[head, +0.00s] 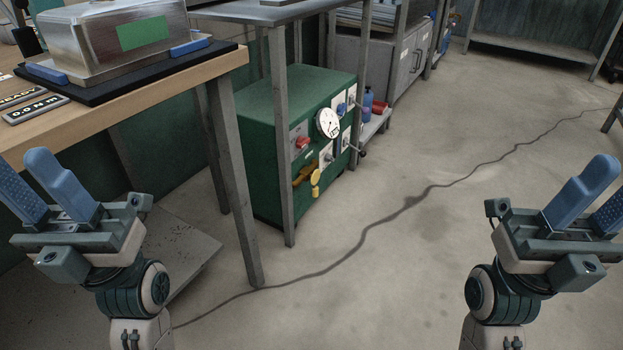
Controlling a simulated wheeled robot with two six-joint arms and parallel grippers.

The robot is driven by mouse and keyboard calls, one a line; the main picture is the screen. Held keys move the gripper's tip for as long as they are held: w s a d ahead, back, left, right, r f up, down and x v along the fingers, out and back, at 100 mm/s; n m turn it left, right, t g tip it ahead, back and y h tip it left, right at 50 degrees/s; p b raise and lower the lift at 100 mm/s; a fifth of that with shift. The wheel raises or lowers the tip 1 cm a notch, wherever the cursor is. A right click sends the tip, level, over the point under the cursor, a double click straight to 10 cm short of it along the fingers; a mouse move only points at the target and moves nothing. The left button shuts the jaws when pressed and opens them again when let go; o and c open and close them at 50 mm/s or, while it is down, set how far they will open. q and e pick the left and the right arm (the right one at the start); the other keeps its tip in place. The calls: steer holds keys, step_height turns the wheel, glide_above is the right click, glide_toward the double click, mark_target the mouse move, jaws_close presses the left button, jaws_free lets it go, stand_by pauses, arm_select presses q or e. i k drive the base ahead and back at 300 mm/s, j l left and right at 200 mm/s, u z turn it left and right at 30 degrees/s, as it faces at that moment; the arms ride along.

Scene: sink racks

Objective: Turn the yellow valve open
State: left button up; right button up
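The yellow valve (306,172) is on the front face of a green cabinet (262,122) under a metal table, beyond a table leg. A yellow tag (316,184) hangs beside its handle. A round white gauge (328,123) and a red knob (302,142) sit above the valve. My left gripper (45,195) is at the lower left, open and empty, far from the valve. My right gripper (597,205) is at the lower right, open and empty, also far from it; its outer finger is partly cut off by the frame edge.
A wooden bench (175,98) with a metal box (110,40) stands at the left. Its grey leg (235,190) and the metal table's leg (279,140) stand left of the valve. The floor at centre right is open.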

mark_target(315, 177)
steer(key=i+l+z, duration=0.1)
steer(key=z, duration=0.95)
steer(key=i, duration=3.8)
steer(key=i+l+u, duration=0.1)
steer(key=i+u, duration=0.15)
steer(key=i, duration=0.15)
steer(key=i+l+u, duration=0.15)
steer(key=i+u, duration=0.15)
steer(key=i, duration=0.15)
steer(key=i+l+u, duration=0.25)
steer(key=i, duration=0.15)
steer(key=u, duration=2.2)
